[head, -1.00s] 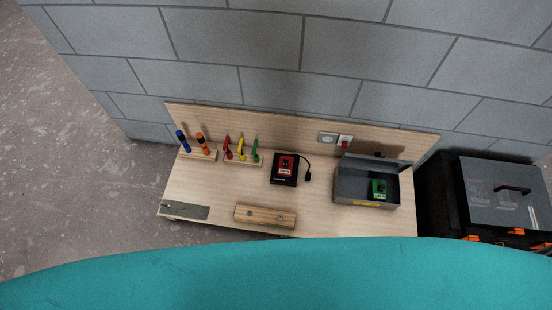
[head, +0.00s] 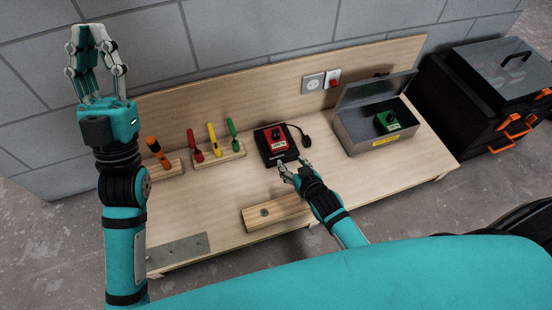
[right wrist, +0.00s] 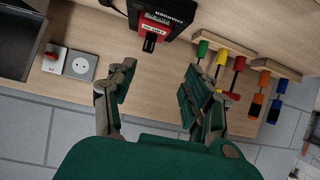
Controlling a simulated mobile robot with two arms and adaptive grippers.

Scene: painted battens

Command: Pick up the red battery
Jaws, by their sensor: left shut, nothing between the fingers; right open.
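The red battery (head: 277,139) sits on a black charger (head: 264,148) in the middle of the workbench. In the right wrist view the red battery (right wrist: 150,24) is at the top, with its black terminal end pointing down the picture. My right gripper (head: 292,170) is just in front of the charger. It is open and empty, and in the right wrist view its fingertips (right wrist: 160,72) are spread below the battery and apart from it. My left gripper (head: 88,34) is raised at the upper left, far from the battery. It is shut and empty.
A grey metal box (head: 360,134) holding a green battery (head: 388,121) stands at the right. A rack of coloured tools (head: 218,155) and an orange-handled tool (head: 156,148) are at the left. A wooden batten (head: 264,214) lies in front. A black cable plug (head: 305,140) is beside the charger.

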